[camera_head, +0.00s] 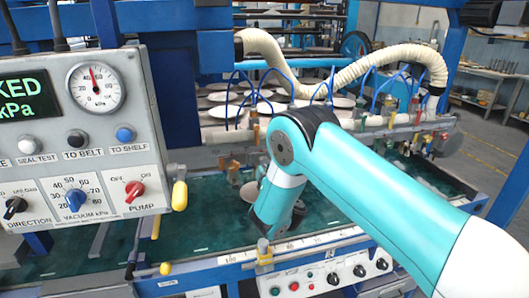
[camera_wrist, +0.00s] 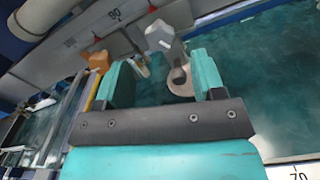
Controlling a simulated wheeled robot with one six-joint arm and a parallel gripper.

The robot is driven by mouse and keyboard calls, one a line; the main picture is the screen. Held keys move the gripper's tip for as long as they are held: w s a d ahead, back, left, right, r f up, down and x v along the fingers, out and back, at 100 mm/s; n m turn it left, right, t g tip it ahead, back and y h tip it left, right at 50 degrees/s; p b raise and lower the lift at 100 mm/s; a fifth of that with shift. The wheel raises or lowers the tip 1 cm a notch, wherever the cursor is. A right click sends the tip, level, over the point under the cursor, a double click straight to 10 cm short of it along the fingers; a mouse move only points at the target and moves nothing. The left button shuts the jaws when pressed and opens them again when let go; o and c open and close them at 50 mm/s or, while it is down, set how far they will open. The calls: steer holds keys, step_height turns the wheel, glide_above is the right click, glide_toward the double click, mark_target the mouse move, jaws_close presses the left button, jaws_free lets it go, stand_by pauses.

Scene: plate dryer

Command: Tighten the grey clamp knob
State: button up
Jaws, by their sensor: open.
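The grey clamp knob (camera_wrist: 160,37) shows in the wrist view as a faceted light-grey head at the top middle. A grey-brown bracket piece with a round hole (camera_wrist: 181,84) sits just below it. My gripper (camera_wrist: 163,76) is open, with one teal finger on each side of the picture's middle. The knob appears beyond the fingertips, in line with the gap, and apart from both fingers. In the head view my arm reaches to the green belt and covers this spot, so I cannot make out the knob there.
An orange knob (camera_wrist: 97,60) stands left of the left finger. The green belt (camera_head: 215,215) has free room. The control panel (camera_head: 85,130) with gauge and dials is at the left. White plates (camera_head: 262,108) and a ribbed hose (camera_head: 350,72) are behind my arm.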

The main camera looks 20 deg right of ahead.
mark_target(265, 163)
steer(key=shift+w+p, duration=1.45)
steer(key=shift+w, duration=2.05)
steer(key=c, duration=0.9)
